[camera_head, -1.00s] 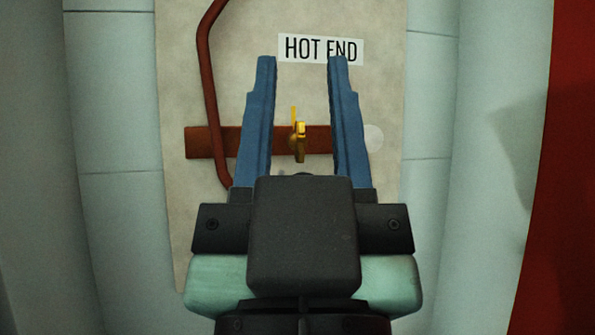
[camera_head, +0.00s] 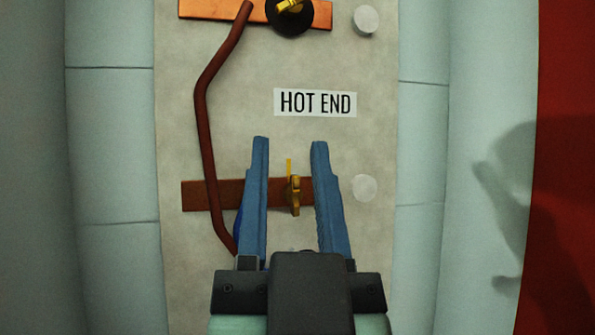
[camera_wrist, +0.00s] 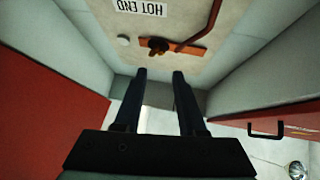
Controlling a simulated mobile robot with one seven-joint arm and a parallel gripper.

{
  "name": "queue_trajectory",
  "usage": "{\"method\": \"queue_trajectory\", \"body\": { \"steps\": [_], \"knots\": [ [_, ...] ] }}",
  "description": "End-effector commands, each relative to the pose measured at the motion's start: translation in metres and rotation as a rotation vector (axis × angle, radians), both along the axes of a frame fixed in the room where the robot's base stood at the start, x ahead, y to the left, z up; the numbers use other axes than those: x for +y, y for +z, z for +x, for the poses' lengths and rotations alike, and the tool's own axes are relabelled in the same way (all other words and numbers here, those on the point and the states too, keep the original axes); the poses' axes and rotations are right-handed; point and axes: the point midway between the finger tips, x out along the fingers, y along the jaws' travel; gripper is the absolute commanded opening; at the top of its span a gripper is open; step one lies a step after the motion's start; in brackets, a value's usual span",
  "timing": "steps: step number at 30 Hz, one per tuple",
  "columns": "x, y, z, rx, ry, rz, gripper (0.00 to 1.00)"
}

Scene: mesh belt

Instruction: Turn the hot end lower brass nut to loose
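The lower brass nut (camera_head: 294,196) sits on a copper-brown bar (camera_head: 199,195) on the grey panel, below the HOT END label (camera_head: 315,102). It has a wing-like shape, with a thin yellow pointer standing above it. My gripper (camera_head: 289,142) is open and empty. In the head view its two blue fingers lie either side of the nut, with no visible contact. The panel behind my gripper's body is hidden.
An upper brass nut (camera_head: 289,6) on a black disc sits at the top of the panel. A brown pipe (camera_head: 205,130) bends down the left side. Pale round knobs (camera_head: 364,188) stand at right. Walls flank the panel; a red door with a dark handle (camera_wrist: 266,131) shows in the wrist view.

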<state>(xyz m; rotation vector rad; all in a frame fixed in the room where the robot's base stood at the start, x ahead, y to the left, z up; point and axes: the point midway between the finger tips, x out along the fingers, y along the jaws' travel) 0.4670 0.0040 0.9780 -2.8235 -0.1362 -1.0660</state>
Motion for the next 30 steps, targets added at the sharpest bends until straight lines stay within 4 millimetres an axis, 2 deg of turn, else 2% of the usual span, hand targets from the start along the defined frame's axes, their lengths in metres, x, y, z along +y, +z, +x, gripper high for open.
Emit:
{"method": "queue_trajectory", "body": {
  "steps": [1,3,9,15,23,30],
  "knots": [
    [0.000,0.015,0.013,0.048,0.051,0.038,0.40],
    [0.001,0.015,0.030,0.119,0.138,0.109,0.40],
    [0.002,0.006,0.068,0.317,0.375,0.358,0.40],
    [-0.001,-0.006,0.090,0.495,0.569,0.661,0.40],
    [-0.007,-0.021,0.097,0.678,0.772,1.121,0.40],
    [-0.015,-0.029,0.086,0.772,0.912,1.610,0.40]
  ]
}}
